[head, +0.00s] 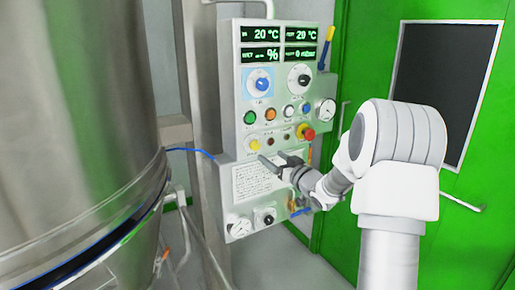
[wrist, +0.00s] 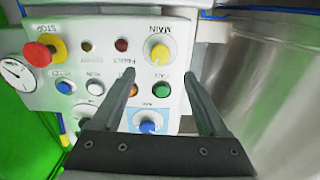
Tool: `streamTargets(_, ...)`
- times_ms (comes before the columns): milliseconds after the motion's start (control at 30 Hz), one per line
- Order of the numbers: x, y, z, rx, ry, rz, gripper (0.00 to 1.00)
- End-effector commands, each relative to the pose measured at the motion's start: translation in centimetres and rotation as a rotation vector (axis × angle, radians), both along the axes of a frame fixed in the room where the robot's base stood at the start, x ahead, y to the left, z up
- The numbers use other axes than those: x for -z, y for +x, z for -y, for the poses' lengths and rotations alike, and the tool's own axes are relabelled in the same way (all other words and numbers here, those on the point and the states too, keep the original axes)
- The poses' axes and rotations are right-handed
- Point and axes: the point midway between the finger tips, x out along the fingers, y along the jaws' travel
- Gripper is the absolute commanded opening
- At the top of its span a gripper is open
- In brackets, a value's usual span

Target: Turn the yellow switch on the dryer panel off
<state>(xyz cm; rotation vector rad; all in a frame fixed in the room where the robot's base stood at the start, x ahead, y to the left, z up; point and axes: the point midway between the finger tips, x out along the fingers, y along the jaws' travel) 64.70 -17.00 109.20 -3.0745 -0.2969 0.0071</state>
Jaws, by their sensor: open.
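The dryer panel (head: 275,105) is a pale grey box in the middle of the head view. Its yellow switch (head: 254,145) sits at the lower left of the button rows. In the wrist view, where the panel appears upside down, the yellow switch (wrist: 157,50) is beside the label MAIN. Its exact setting is hard to read. My gripper (head: 273,158) is in front of the panel, just below and right of the switch in the head view. In the wrist view my gripper (wrist: 159,74) is open and empty, its fingertips apart, with the switch beyond the gap between them.
A red stop button (head: 307,133) is on the same row, to the right. A green button (head: 250,117) and a blue dial (head: 261,84) are above the switch. A large steel vessel (head: 75,120) fills the left. A green door (head: 390,60) is behind, right.

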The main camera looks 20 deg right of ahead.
Motion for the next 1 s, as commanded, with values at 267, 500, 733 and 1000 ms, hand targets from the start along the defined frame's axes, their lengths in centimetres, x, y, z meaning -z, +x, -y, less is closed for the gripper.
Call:
streamTargets(267,0.1,5.4,-1.1,-0.002,0.000,0.000,0.77)
streamTargets(500,0.0,8.5,-1.7,-0.001,0.000,0.000,0.77)
streamTargets(733,0.0,9.5,-1.9,0.000,0.000,0.000,0.77)
streamTargets(1000,0.0,9.6,-1.9,0.000,0.000,0.000,0.73)
